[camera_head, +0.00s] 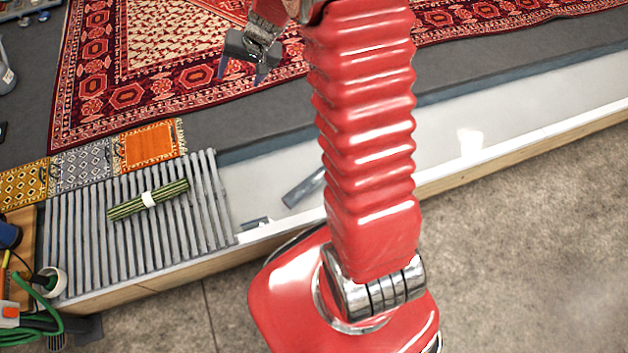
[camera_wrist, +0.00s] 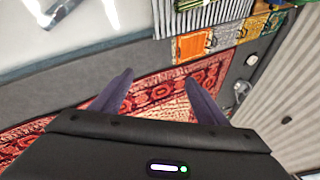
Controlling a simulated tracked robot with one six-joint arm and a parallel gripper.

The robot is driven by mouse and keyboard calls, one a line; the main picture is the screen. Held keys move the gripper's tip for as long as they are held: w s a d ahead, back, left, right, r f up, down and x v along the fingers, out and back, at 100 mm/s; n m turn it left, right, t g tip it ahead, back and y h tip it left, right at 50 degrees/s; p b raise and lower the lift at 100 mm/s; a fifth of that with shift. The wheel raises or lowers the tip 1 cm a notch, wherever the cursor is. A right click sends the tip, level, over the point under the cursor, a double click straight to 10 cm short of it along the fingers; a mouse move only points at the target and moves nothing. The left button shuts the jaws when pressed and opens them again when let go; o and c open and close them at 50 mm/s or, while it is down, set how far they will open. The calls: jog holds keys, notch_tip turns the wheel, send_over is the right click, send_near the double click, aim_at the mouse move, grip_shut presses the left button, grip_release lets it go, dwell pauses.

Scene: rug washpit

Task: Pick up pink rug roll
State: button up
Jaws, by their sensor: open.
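I see no pink rug roll in either view. The one roll in sight is green (camera_head: 148,199), tied with a white band, lying on a grey slatted rack (camera_head: 215,208) at the left of the head view. Part of it also shows at the top edge of the wrist view (camera_wrist: 204,10). My gripper (camera_head: 242,74) is open and empty above a large red patterned rug (camera_head: 95,85), up and to the right of the green roll. In the wrist view, my open fingers (camera_wrist: 159,78) have the red rug below them. My red arm hides the middle of the head view.
Small mats, yellow, grey and orange (camera_head: 149,147), lie behind the rack. A pale shallow pit (camera_head: 480,140) with a raised rim runs to the right. A green hose (camera_head: 38,325) and tape roll (camera_head: 55,282) sit at lower left. Bare floor (camera_head: 540,240) is in front.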

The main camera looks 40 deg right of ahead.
jog(key=w+d+f+m, duration=0.35)
jog(key=d+f, duration=0.25)
jog(key=f, duration=0.6)
jog(key=m+g+h, duration=0.2)
jog(key=m+g, duration=0.1)
jog(key=m, duration=0.4)
send_over(314, 180)
jog(key=s, duration=0.3)
jog(key=s+d+x, duration=0.1)
jog(key=s+x, duration=0.1)
jog(key=x, duration=1.2)
jog(key=s+d+f+x, duration=0.1)
jog(key=s+x, duration=0.2)
jog(key=x, duration=1.1)
jog(key=s+d+x, duration=0.1)
jog(key=s+x, duration=0.2)
jog(key=x, duration=1.1)
jog(key=shift+d+f, duration=0.2)
jog(key=shift+f, duration=0.55)
jog(key=shift+w+f+n, duration=0.1)
jog(key=shift+n, duration=0.15)
jog(key=shift+x, duration=4.15)
jog(key=shift+w+d+f, duration=0.1)
jog(key=shift+w+d, duration=0.05)
jog(key=shift+x, duration=2.5)
